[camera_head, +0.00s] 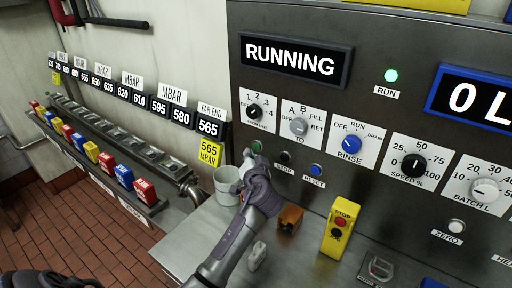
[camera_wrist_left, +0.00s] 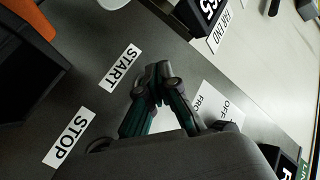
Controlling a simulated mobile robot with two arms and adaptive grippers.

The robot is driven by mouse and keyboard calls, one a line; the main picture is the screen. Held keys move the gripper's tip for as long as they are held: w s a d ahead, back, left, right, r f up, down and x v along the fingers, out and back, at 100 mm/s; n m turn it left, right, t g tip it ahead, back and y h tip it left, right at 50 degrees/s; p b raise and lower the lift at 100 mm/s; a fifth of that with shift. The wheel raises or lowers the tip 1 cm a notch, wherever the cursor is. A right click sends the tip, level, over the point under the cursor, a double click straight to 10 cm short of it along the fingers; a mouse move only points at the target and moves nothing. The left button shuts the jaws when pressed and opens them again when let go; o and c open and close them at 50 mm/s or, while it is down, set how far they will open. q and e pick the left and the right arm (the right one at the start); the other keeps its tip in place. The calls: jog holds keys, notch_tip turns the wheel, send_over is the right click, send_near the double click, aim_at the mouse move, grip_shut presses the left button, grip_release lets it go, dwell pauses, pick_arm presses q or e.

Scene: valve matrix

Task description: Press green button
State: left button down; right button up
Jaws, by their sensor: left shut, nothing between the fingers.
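The green button (camera_head: 257,146) is on the grey control panel, at the left end of a row with the black STOP button (camera_head: 284,157) and the blue RESET button (camera_head: 315,170). My left gripper (camera_head: 248,158) is shut and empty, its fingertips right beside the green button in the head view. I cannot tell whether they touch it. In the left wrist view the closed fingertips (camera_wrist_left: 158,72) are next to the START label (camera_wrist_left: 120,68), and the green button is hidden there. The STOP label (camera_wrist_left: 68,142) shows lower left. My right gripper is not in view.
Knobs such as the blue RINSE knob (camera_head: 351,144) sit above and right. Below are a white mug (camera_head: 226,180), an orange block (camera_head: 290,217) and a yellow stop box (camera_head: 341,228).

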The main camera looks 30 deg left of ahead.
pick_arm(q)
jog(key=shift+s+a+p, duration=0.15)
jog(key=shift+s+p, duration=0.45)
jog(key=shift+s, duration=1.65)
